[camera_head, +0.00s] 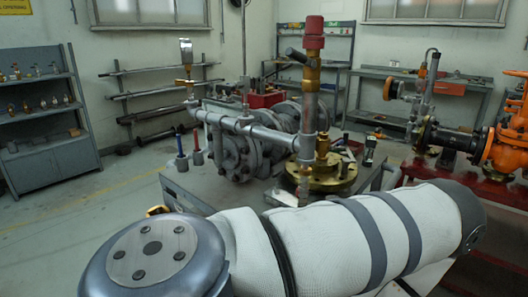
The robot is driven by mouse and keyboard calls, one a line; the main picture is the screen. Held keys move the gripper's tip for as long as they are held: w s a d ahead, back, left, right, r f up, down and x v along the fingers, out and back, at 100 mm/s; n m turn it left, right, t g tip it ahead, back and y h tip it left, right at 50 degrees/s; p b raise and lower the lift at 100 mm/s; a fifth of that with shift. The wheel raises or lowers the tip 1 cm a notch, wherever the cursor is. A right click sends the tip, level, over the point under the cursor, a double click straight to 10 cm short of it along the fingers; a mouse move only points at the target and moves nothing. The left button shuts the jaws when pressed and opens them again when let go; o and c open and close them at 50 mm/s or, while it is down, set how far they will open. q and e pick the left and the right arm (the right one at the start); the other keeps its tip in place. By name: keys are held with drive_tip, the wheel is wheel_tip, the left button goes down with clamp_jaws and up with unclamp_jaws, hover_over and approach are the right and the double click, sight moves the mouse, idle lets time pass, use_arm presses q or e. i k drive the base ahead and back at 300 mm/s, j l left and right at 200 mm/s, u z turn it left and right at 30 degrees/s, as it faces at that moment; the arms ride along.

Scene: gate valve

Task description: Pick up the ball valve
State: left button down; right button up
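A brass valve body (311,75) with a short dark lever and a red cap sits on top of an upright grey pipe. It looks like a ball valve, but I cannot be sure it is the task's one. Smaller brass fittings, possibly valves, stand on the shelves of the left rack; they are too small to tell apart. One of my arms, in a white sleeve, lies across the foreground and hides the front of the workbench. Neither of my grippers is in view.
A grey workbench (187,184) carries a flanged pump-like assembly (238,151), a brass flange (322,180), and red- and blue-handled tools. A grey rack (37,118) stands at left. Orange valve equipment (508,147) stands at right. Open floor lies at the left front.

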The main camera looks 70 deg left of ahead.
sight(322, 143)
drive_tip(key=i+u, duration=0.1)
drive_tip(key=u, duration=0.35)
drive_tip(key=l+u, duration=0.15)
drive_tip(key=u, duration=0.3)
drive_tip(key=i+l+u, duration=0.1)
drive_tip(key=u, duration=0.35)
drive_tip(key=l+u, duration=0.2)
drive_tip(key=u, duration=0.25)
drive_tip(key=i+l+u, duration=0.1)
drive_tip(key=u, duration=0.35)
